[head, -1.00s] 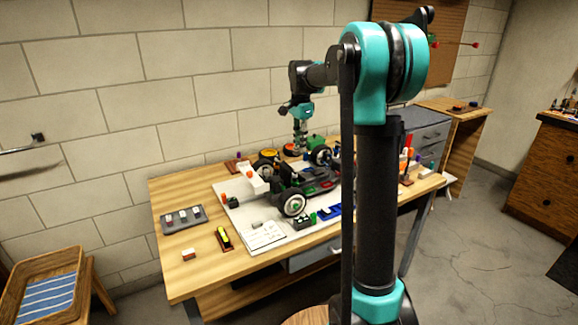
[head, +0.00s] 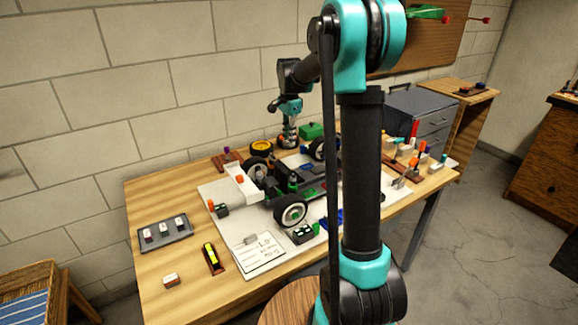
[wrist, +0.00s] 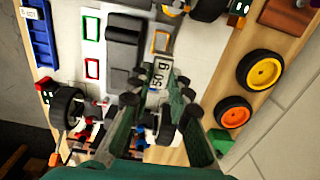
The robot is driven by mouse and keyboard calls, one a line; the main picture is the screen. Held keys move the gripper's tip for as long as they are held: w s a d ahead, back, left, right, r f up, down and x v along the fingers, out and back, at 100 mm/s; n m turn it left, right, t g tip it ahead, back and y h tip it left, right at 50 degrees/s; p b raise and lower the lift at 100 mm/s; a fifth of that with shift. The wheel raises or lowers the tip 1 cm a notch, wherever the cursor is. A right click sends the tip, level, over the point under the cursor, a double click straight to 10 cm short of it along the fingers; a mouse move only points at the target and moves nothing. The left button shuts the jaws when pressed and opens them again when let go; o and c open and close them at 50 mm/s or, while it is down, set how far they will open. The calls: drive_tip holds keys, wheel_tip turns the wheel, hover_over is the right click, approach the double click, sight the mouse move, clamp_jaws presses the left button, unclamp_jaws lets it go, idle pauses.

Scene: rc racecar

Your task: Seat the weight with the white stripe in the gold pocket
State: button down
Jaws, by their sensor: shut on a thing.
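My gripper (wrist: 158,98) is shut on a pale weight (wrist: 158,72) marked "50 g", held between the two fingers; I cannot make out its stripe. In the head view my gripper (head: 289,138) is small, over the far side of the car (head: 300,186). In the wrist view the gold-outlined pocket (wrist: 160,41) shows just beyond the weight, partly hidden by it. I cannot tell the height of the weight over the car. A red-outlined pocket (wrist: 92,68) and a green-outlined pocket (wrist: 91,26) lie to the left, past a dark grey block (wrist: 124,45).
A grey tray (head: 166,240) with several small pieces is at the table's left. A yellow-hubbed wheel (wrist: 262,72) and an orange-hubbed wheel (wrist: 233,113) lie right of the car. A blue tray (wrist: 43,45) is at the left.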

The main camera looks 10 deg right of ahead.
wheel_tip(320, 180, down, 12)
drive_tip(key=shift+f, duration=0.1)
idle(0.4)
drive_tip(key=shift+f, duration=0.1)
drive_tip(key=c, duration=1.4)
unclamp_jaws()
wheel_tip(320, 180, up, 12)
drive_tip(key=shift+r, duration=0.15)
